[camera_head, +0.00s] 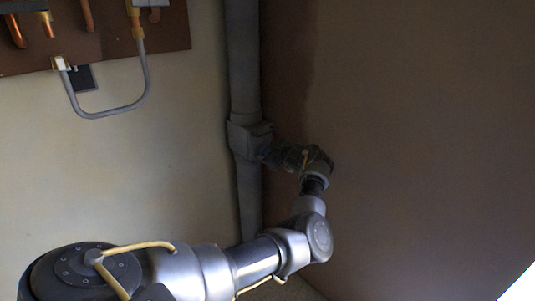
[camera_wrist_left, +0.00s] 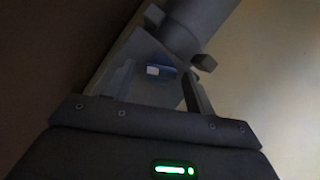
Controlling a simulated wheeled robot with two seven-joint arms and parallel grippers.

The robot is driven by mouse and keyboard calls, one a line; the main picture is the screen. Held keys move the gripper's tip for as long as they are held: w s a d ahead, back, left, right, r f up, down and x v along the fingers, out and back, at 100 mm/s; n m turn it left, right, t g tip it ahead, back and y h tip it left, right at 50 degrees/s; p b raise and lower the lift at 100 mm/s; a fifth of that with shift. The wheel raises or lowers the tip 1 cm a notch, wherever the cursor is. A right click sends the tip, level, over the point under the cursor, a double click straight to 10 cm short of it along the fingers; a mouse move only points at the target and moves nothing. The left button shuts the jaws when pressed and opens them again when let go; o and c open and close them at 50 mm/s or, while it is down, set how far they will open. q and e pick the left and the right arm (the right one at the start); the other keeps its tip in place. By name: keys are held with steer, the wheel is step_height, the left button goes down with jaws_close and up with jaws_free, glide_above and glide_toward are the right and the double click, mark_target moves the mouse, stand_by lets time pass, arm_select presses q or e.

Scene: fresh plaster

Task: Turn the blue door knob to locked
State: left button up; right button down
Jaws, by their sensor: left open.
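The blue knob (camera_wrist_left: 164,69) shows in the left wrist view as a dark blue round part with a small pale patch. It sits on a grey box (camera_wrist_left: 140,50), which the head view shows (camera_head: 243,135) on a vertical grey pipe. My left gripper (camera_wrist_left: 160,84) is open, with one finger on each side of the knob in that view. I cannot tell whether the fingers touch it. In the head view my left gripper (camera_head: 275,155) is at the box's right side and hides most of the knob. The knob's setting is too dark to read. My right gripper is out of view.
The grey pipe (camera_head: 243,60) runs down the corner between a pale wall (camera_head: 150,170) and a brown wall (camera_head: 420,130). A brown board (camera_head: 95,55) with copper fittings and a looped grey hose (camera_head: 105,113) hangs upper left.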

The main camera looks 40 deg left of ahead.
arm_select(q)
steer(key=shift+c, duration=0.4)
steer(key=c, duration=0.8)
steer(key=shift+c, duration=0.2)
steer(key=shift+w+r+m+g+p, duration=0.15)
steer(key=shift+r+m+g+p, duration=0.25)
steer(key=shift+m+p, duration=0.65)
steer(key=shift+w+f+g, duration=0.1)
steer(key=shift+f+g, duration=0.2)
steer(key=shift+f, duration=0.05)
steer(key=shift+m+g+b, duration=0.6)
steer(key=shift+m+b, duration=0.25)
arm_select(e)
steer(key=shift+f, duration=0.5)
arm_select(q)
steer(key=o, duration=0.9)
